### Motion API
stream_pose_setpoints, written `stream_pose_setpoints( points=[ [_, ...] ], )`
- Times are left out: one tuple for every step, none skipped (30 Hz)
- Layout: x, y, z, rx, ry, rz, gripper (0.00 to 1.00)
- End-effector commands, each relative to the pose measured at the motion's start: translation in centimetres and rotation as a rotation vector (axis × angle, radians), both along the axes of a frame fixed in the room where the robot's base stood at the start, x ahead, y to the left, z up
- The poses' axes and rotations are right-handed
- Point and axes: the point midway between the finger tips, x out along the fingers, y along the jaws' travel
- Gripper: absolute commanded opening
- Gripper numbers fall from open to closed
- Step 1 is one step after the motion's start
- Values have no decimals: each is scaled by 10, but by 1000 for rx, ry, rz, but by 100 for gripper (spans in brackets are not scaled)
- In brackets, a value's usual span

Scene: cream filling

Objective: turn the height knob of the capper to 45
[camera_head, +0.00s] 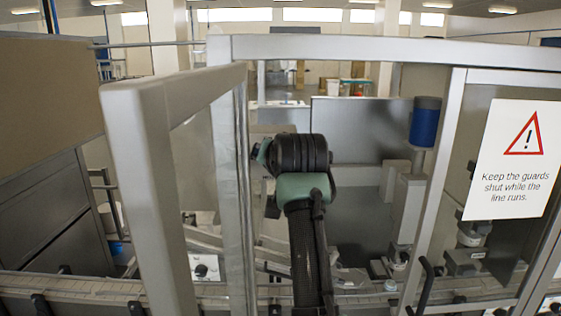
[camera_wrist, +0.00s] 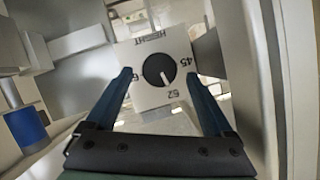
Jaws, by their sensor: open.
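The height knob (camera_wrist: 159,70) is black and round, on a white plate (camera_wrist: 145,98) in the wrist view. The plate's "HEIGHT" lettering appears upside down. Its white pointer line slants down and slightly right, towards the 62 mark; the 45 mark is at the right. My gripper (camera_wrist: 158,76) is open, its two blue fingers on either side of the plate, with the knob between them in the picture. I cannot tell whether they touch anything. The capper (camera_head: 425,122), with a blue cylinder on top, stands right of my arm in the head view, where my fingers are hidden.
A guard door (camera_head: 150,190) stands open left of my arm. A framed clear panel with a warning sign (camera_head: 508,160) is at the right. A conveyor (camera_head: 75,287) crosses the front. Another white plate with a black knob (camera_head: 203,270) is at the lower left.

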Motion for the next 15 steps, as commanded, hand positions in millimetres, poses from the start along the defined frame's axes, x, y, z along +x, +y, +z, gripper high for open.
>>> stream_pose_setpoints(
  points=[
    [-5,-1,0,0,-4,-1,86],
    [-9,-2,0,0,-4,-1,86],
    [-15,-3,2,0,-4,-1,86],
    [-19,-3,4,0,-6,-1,86],
    [-24,-4,6,-1,-6,-1,86],
    [-31,-5,8,-1,-6,-1,86],
    [-36,-6,10,0,-5,-1,86],
    [-41,-7,11,-1,-6,-1,86],
    [-49,-8,15,-1,-6,-1,86],
    [-54,-9,17,-1,-7,-1,86],
    [-60,-10,19,-1,-6,-1,86],
    [-67,-11,21,-1,-5,-1,86],
    [-72,-12,24,0,-6,-1,86],
    [-78,-13,27,0,-6,-1,86],
    [-84,-14,29,0,-5,-2,86]
  ],
)
